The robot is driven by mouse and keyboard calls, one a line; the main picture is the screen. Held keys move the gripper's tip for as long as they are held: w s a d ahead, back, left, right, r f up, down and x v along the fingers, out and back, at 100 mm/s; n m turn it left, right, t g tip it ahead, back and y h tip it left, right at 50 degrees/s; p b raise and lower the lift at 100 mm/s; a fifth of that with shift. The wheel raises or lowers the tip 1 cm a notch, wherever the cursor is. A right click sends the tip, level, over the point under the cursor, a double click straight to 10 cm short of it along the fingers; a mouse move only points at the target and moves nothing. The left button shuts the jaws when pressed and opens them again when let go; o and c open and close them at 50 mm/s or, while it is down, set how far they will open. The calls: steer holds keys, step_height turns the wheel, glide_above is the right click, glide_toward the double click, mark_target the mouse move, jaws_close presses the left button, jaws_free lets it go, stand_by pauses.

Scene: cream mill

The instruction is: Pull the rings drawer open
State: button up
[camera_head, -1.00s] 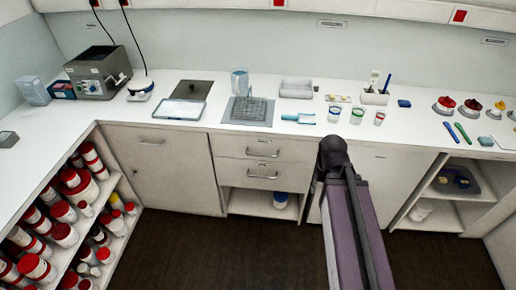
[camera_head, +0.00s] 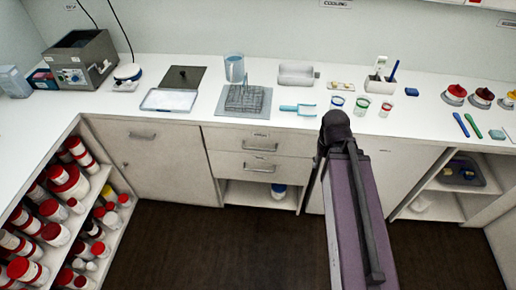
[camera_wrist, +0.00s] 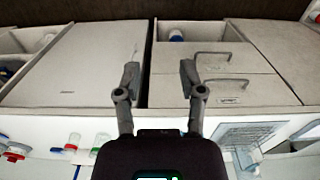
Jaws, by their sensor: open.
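Two white drawers stack under the counter, an upper drawer (camera_head: 230,142) and a lower drawer (camera_head: 228,164), both shut. Each has a grey bar handle, the upper handle (camera_head: 260,148) and the lower handle (camera_head: 259,170). Their small labels are too blurred to read, so I cannot tell which is the rings drawer. The wrist view is upside down: the upper drawer's handle (camera_wrist: 225,84) shows below the lower drawer's handle (camera_wrist: 213,54). My gripper (camera_wrist: 160,76) is open and empty, left of both handles in that view and apart from them. In the head view my arm hides it.
The white counter (camera_head: 215,70) above holds a wire rack on a grey mat (camera_head: 257,105), a blue scoop (camera_head: 298,109) and small cups. An open shelf (camera_head: 238,192) is below the drawers. Shelves of red-lidded jars (camera_head: 68,183) stand left. The dark floor (camera_head: 210,245) before the drawers is clear.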

steer(key=shift+d, duration=0.1)
steer(key=shift+f, duration=0.15)
steer(key=w+a+f+n+t+h+b, duration=0.3)
steer(key=w+a+f+b, duration=0.15)
steer(key=f+b, duration=0.5)
steer(key=w+a+f+n+t+h+b, duration=0.35)
steer(key=w+f+b, duration=0.25)
steer(key=b, duration=0.6)
steer(key=w+a+f+n+t+b, duration=0.1)
steer(key=a+f+n+t+b, duration=0.2)
steer(key=a+b, duration=0.5)
steer(key=w+a+f+n+t+b, duration=0.2)
steer(key=a+f+n+t+b, duration=0.2)
steer(key=a+b, duration=0.4)
steer(key=a+t, duration=0.1)
steer(key=a, duration=0.3)
steer(key=shift+w+f+b, duration=0.15)
steer(key=shift+w+b, duration=0.05)
steer(key=shift+b, duration=0.2)
steer(key=shift+w, duration=0.1)
